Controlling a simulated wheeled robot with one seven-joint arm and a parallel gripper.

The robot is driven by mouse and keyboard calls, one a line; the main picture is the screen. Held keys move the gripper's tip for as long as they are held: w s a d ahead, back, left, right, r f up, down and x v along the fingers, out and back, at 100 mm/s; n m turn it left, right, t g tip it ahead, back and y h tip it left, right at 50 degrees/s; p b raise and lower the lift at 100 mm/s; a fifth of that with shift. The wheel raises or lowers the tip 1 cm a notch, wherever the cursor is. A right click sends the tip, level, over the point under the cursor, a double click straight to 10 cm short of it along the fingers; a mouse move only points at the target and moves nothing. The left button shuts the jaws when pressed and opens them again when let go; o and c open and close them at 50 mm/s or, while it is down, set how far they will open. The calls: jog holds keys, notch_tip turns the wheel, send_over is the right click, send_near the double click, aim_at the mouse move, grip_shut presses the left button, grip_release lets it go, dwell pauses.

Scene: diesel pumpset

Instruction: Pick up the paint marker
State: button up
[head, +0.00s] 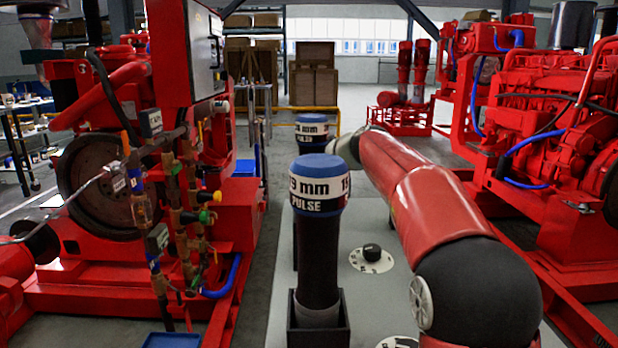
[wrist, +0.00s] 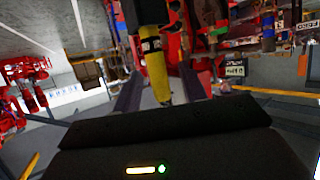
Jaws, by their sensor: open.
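A yellow, marker-like cylinder with a dark upper part (wrist: 157,76), which looks like the paint marker, shows in the wrist view. Its narrow end points down toward my gripper's body. My gripper (wrist: 160,88) is open, with one finger to each side of the marker in the picture. I cannot tell whether either finger touches it. My fingertips and the marker cannot be made out there.
The dark post with a blue cap (head: 318,220) stands close beside my arm on a grey panel (head: 375,235) with knobs. A similar post (head: 311,128) stands behind it. Red engine machinery with pipes and valves (head: 190,190) fills the left, and another red engine (head: 560,110) the right.

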jog(key=shift+c, duration=0.4)
grip_shut()
notch_tip(320, 180, up, 10)
jog(key=p, duration=0.2)
jog(key=shift+p, duration=0.35)
jog(key=c, duration=0.6)
grip_release()
jog(key=shift+c, duration=1.1)
grip_shut()
